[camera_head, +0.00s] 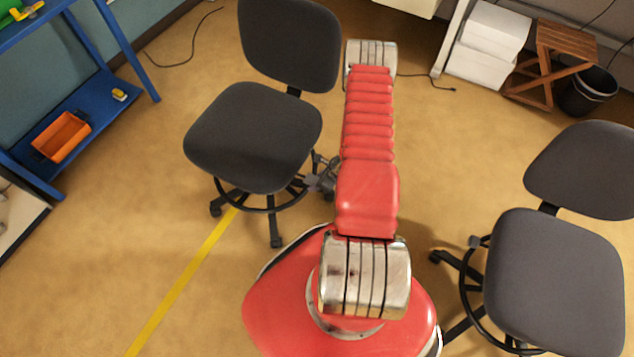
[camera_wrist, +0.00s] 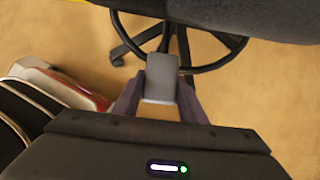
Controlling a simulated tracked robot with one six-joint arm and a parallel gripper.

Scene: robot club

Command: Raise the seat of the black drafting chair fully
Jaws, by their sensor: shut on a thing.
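The black drafting chair (camera_head: 253,137) stands left of my arm in the head view, its seat above a foot ring and a wheeled base. In the wrist view its dark seat underside edge (camera_wrist: 235,18) crosses the top right. My gripper (camera_head: 325,178) is at the right side of this chair, below seat height. In the wrist view my gripper (camera_wrist: 160,92) is shut on a flat grey lever paddle (camera_wrist: 162,75), with one finger on each side. Where the lever joins the chair is hidden under the seat.
A second dark grey chair (camera_head: 556,279) with a foot ring stands at the right. A blue shelf (camera_head: 75,95) with an orange bin (camera_head: 61,137) is at the left. White boxes (camera_head: 489,43), a wooden stool (camera_head: 560,50) and a black bin (camera_head: 588,91) stand at the back right.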

